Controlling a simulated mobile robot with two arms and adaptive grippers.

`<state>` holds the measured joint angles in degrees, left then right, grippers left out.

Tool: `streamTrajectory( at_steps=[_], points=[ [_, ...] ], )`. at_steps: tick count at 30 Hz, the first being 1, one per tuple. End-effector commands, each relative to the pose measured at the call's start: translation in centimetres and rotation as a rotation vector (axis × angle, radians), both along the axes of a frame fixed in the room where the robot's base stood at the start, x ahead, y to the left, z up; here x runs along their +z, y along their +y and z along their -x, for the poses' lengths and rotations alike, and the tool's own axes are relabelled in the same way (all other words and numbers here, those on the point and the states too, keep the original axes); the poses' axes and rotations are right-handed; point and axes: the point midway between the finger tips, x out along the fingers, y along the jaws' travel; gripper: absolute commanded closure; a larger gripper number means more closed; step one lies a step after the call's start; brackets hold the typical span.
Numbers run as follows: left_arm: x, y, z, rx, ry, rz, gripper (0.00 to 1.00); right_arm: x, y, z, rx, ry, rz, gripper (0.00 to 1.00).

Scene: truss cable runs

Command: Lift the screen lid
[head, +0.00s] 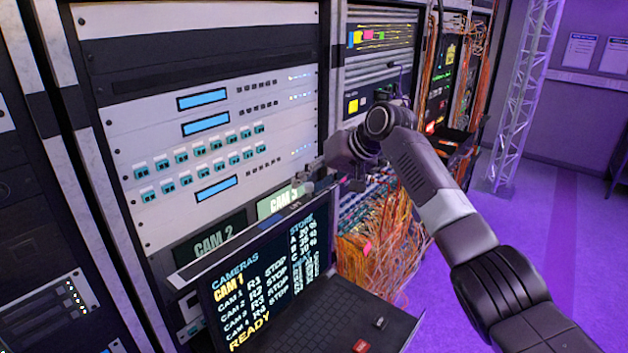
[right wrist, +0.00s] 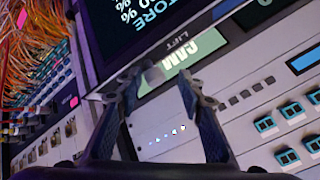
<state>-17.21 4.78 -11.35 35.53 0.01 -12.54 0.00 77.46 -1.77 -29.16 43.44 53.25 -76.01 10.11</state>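The screen lid (head: 262,275) stands raised above a keyboard base (head: 330,325) in the head view, tilted back, its display lit with camera text and READY. A strip marked LIFT (right wrist: 180,45) runs along its top edge in the right wrist view. My right gripper (head: 318,187) is at the lid's upper right corner. In the right wrist view my right gripper (right wrist: 158,86) has its fingers apart, with a small grey piece at the lid edge showing between them. Contact with that piece cannot be told. My left gripper is in neither view.
The rack panel (head: 215,110) with blue displays and teal switches stands behind the lid. CAM label plates (head: 212,240) sit just behind its top edge. Orange cables (head: 385,245) hang close on the right. Open purple floor (head: 560,230) lies further right.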

Motion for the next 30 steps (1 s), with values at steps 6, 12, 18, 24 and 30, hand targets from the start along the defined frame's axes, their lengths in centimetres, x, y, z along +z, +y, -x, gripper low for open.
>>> streamTrajectory(
  at_steps=[6, 12, 18, 24, 30],
  points=[
    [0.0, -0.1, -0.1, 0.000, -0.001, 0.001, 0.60, 1.2, -1.0, 0.6, -0.001, -0.002, -0.001, 0.64],
    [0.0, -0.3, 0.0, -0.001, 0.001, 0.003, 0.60, 4.1, -3.2, 2.3, -0.001, -0.007, 0.000, 0.64],
    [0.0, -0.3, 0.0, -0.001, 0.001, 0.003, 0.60, 7.0, -5.4, 4.1, -0.001, -0.006, 0.000, 0.64],
    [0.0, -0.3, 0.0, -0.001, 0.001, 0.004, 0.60, 8.5, -6.5, 5.1, 0.001, -0.004, -0.001, 0.64],
    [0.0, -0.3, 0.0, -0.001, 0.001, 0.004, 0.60, 8.7, -6.7, 5.3, 0.002, -0.003, 0.000, 0.64]
  ],
)
